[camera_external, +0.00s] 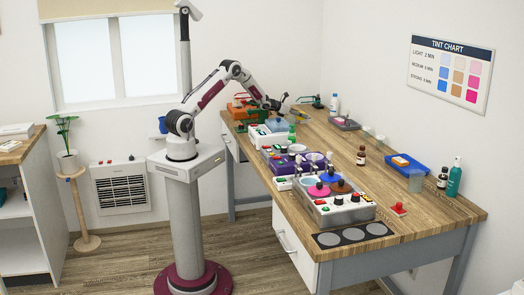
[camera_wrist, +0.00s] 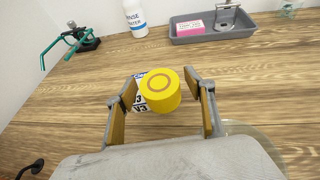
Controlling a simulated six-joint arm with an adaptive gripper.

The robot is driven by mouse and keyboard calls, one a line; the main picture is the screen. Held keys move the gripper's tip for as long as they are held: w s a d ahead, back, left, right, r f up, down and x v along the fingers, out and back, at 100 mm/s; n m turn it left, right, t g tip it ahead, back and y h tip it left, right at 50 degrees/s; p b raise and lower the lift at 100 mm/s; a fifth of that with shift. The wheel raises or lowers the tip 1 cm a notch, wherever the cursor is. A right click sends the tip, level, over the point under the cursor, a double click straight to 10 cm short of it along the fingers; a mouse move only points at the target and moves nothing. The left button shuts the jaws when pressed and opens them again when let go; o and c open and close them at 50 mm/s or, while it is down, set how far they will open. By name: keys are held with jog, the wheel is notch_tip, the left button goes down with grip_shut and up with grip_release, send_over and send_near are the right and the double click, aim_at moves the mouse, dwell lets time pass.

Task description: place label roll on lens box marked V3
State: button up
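The yellow label roll (camera_wrist: 160,90), with a brown ring on its top, is in the wrist view between my fingers. A white box face with black marks, reading V3 (camera_wrist: 140,107), shows just below and left of the roll and is mostly hidden by it. The roll overlaps this box; I cannot tell whether it rests on it. My gripper (camera_wrist: 163,76) is open around the roll, with a clear gap at the right finger. In the external view my gripper (camera_external: 274,104) is low over the far part of the bench; roll and box are too small to tell there.
In the wrist view, a grey tray (camera_wrist: 245,38) with a pink-and-white box (camera_wrist: 188,27) is at the back right. A rinse water bottle (camera_wrist: 134,18) and a teal-armed stand (camera_wrist: 82,38) stand behind. The wooden bench (camera_wrist: 60,110) is bare at left.

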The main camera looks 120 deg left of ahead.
jog(key=shift+r, duration=0.2)
jog(key=v, duration=1.2)
dwell(0.5)
jog(key=shift+f, duration=0.15)
dwell(0.6)
